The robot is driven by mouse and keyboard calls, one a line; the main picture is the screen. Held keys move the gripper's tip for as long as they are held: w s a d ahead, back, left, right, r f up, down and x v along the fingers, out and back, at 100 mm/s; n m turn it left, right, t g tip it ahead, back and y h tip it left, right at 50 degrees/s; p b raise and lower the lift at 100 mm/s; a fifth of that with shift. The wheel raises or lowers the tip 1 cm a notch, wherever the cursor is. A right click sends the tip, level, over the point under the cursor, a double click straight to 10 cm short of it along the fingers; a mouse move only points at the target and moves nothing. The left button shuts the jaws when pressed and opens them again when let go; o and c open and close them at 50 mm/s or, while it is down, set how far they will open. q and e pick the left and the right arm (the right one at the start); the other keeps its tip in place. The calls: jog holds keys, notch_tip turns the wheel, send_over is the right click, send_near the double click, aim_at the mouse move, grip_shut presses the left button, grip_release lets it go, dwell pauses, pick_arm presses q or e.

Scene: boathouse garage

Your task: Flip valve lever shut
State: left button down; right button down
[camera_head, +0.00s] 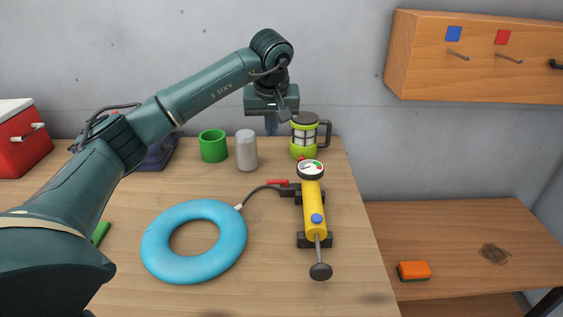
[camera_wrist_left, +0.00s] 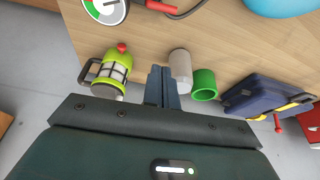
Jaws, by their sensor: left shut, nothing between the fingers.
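The yellow hand pump (camera_head: 315,208) lies on the workbench with a round gauge (camera_head: 311,169) at its far end. A red valve lever (camera_head: 277,182) sits just left of it, beside the black hose, pointing left, roughly along the hose end. It also shows at the top edge of the left wrist view (camera_wrist_left: 162,6), partly cut off. The hose runs to a blue ring float (camera_head: 168,238). My left gripper (camera_head: 271,128) is shut and empty, beyond the pump and lever and apart from them; its fingers (camera_wrist_left: 161,72) point down at the bench's far side. My right gripper is not in view.
A green-yellow lantern (camera_head: 304,137), a grey cylinder (camera_head: 246,151) and a green cup (camera_head: 213,146) stand close around my left gripper. A dark blue case (camera_head: 160,153) lies behind my arm. An orange sponge (camera_head: 414,270) lies on the lower bench at right.

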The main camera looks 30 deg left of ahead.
pick_arm(q)
jog(key=f, duration=1.1)
jog(key=shift+w+a, duration=0.15)
jog(key=shift+a, duration=0.1)
jog(key=shift+s+d+f, duration=0.25)
jog(key=shift+s, duration=0.1)
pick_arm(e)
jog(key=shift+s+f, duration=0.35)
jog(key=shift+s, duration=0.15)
pick_arm(q)
jog(key=shift+d, duration=0.15)
